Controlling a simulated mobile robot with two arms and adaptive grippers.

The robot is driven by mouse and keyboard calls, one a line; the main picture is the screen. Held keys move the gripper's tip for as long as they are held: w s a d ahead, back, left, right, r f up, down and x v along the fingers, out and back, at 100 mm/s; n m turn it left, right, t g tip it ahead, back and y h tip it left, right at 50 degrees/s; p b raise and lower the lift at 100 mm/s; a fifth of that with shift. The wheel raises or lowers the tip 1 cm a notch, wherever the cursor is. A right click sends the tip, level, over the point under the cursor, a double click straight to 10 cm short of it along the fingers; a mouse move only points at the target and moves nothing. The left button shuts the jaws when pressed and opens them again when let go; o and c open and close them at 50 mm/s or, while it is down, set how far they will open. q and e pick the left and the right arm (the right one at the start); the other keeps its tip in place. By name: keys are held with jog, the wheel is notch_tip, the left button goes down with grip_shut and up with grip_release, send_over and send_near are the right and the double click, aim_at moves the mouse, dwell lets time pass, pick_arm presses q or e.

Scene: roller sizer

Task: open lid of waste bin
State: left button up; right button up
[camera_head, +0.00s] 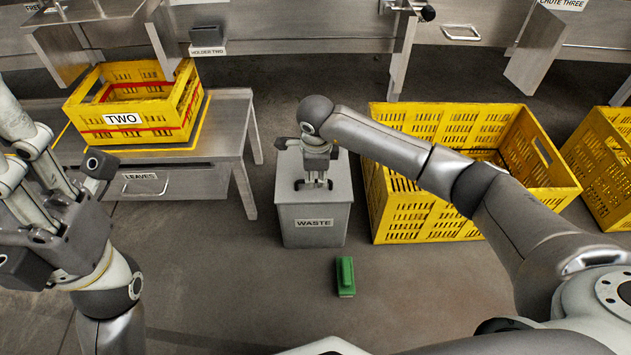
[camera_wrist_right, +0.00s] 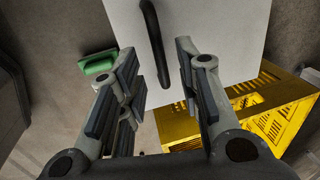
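The grey waste bin (camera_head: 313,225), labelled WASTE, stands on the floor in the middle of the head view. Its flat lid (camera_head: 341,182) is shut and has a black handle (camera_head: 298,184) on top. My right gripper (camera_head: 317,184) points down over the lid, beside the handle in the picture. In the right wrist view my right gripper (camera_wrist_right: 160,70) is open and empty. The dark handle (camera_wrist_right: 153,40) lies ahead between its fingers, without clear contact. My left gripper (camera_head: 22,150) is at the left edge, away from the bin, with its fingers apart and empty.
A green object (camera_head: 345,277) lies on the floor in front of the bin. A large yellow crate (camera_head: 415,215) stands close on the bin's right. A grey table (camera_head: 228,125) with yellow crate TWO (camera_head: 160,135) is at left. Floor in front is mostly clear.

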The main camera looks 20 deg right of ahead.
jog(key=shift+w+f, duration=0.2)
jog(key=shift+f, duration=0.8)
grip_shut()
